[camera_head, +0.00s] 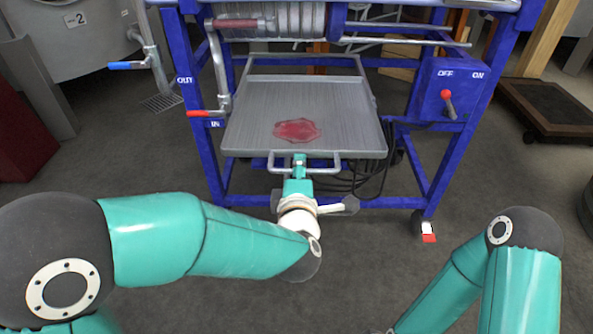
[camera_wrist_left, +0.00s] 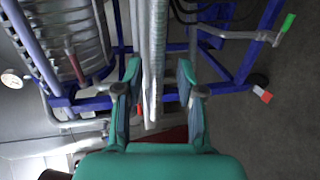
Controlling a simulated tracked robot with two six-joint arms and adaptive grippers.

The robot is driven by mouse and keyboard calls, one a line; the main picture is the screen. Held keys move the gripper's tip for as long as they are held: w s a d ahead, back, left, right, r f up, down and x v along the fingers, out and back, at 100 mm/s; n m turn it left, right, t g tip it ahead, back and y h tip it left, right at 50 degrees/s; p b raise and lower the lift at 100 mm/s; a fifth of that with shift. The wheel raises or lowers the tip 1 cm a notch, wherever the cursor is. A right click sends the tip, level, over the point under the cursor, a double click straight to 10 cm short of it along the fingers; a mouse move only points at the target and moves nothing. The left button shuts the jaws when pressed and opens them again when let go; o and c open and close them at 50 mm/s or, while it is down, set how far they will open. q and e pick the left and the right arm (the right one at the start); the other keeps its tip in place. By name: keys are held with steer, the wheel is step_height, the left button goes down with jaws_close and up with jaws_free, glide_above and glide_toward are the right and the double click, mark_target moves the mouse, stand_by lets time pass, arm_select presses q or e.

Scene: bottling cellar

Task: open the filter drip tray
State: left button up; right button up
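The filter drip tray (camera_head: 345,105) is a shallow grey metal tray with a red puddle on it, low in the blue filter frame. Much of its floor shows, and its front edge is toward me. Its bar handle (camera_head: 325,168) sticks out at the front. My left gripper (camera_head: 299,163) is at the middle of this handle. In the left wrist view the two fingers (camera_wrist_left: 159,85) stand apart on either side of the grey handle and tray edge (camera_wrist_left: 151,95), with visible gaps. My right arm shows at the lower right, but its gripper is out of view.
The blue frame (camera_head: 200,140) carries pipes with red-handled levers (camera_head: 206,113) at left and a switch box (camera_head: 447,95) at right. Cables hang under the tray's right side. A castor (camera_head: 424,228) stands at front right. The floor in front is clear.

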arm_select(q)
steer(key=shift+a+r, duration=0.1)
steer(key=v, duration=1.2)
